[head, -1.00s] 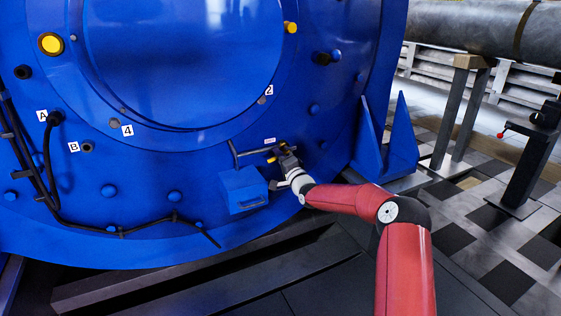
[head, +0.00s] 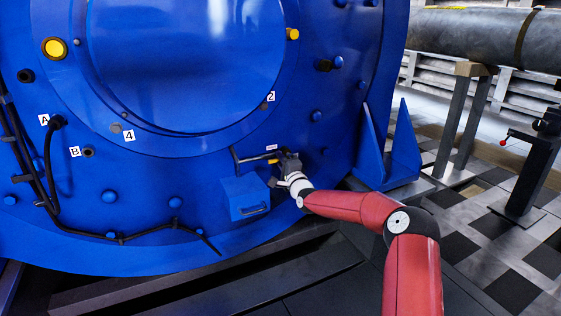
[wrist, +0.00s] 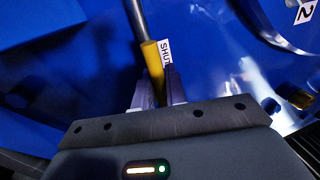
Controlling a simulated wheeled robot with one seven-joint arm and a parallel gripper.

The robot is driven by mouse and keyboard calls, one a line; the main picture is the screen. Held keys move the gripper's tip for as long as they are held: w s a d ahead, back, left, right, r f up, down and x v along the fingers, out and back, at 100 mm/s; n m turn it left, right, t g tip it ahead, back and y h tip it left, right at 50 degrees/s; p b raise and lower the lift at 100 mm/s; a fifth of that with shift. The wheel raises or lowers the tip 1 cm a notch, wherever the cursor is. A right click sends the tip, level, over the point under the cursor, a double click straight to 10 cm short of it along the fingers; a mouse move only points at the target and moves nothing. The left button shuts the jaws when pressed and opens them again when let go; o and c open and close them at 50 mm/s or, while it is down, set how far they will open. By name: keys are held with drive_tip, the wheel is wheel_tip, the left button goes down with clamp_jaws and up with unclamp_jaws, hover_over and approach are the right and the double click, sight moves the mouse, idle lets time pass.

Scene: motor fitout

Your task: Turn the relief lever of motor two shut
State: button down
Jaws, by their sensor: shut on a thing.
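The relief lever is a grey rod with a yellow grip. In the wrist view the lever's yellow grip (wrist: 153,62) lies between the two fingers of my gripper (wrist: 158,84), which is shut on it. A white label reading SHUT (wrist: 164,53) is right beside the grip. In the head view the lever (head: 257,159) runs roughly level on the blue motor, above a blue box with a handle (head: 246,196). My gripper (head: 281,162) is at its right end and hides part of it.
The blue motor face (head: 190,60) carries bolts, tags A, B, 2 and 4, and a hanging black cable (head: 47,165). A blue bracket (head: 385,150) stands at the right. Further right are a pipe on a stand (head: 468,36) and a vice-like post (head: 530,165).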

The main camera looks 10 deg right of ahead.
drive_tip(key=c, duration=1.5)
unclamp_jaws()
drive_tip(key=shift+v, duration=3.9)
